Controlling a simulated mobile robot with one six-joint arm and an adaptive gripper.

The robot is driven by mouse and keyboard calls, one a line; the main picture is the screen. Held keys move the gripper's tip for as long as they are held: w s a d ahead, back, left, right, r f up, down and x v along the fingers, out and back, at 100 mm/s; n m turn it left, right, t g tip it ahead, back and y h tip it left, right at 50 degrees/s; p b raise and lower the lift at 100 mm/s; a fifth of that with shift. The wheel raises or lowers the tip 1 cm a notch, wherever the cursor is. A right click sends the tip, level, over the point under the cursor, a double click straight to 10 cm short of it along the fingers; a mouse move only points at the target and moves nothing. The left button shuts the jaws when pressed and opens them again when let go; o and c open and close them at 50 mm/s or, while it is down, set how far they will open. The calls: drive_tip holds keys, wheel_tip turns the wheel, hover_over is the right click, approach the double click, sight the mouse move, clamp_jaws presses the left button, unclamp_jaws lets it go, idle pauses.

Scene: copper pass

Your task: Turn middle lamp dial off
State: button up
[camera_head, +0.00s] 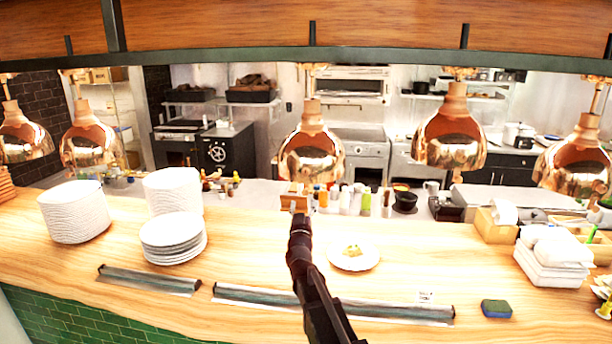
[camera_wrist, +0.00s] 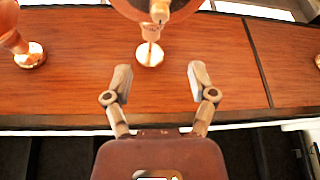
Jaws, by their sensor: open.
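The middle copper lamp (camera_head: 311,150) hangs over the counter, one of a row of several. My arm reaches up from the bottom of the head view and ends below this lamp; the gripper's fingers are not clear there. In the wrist view my gripper (camera_wrist: 158,80) is open, its two fingers wide apart with nothing between them. Beyond the fingertips, at the top edge, is a copper lamp (camera_wrist: 134,8), partly cut off, with a small pale knob-like part (camera_wrist: 160,12). I cannot tell whether that part is the dial, or its setting. No contact shows.
A neighbouring lamp (camera_head: 450,135) hangs to the right, another (camera_head: 91,145) to the left. The wooden counter holds plate stacks (camera_head: 72,215), a plate with food (camera_head: 354,254), bottles (camera_head: 345,198) and folded towels (camera_head: 552,258). A wooden overhead panel (camera_wrist: 215,60) fills much of the wrist view.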

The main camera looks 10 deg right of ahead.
sight(305, 174)
drive_tip(key=p+x, duration=0.5)
drive_tip(key=x, duration=0.8)
drive_tip(key=shift+w+r, duration=0.2)
drive_tip(key=shift+w, duration=0.15)
clamp_jaws()
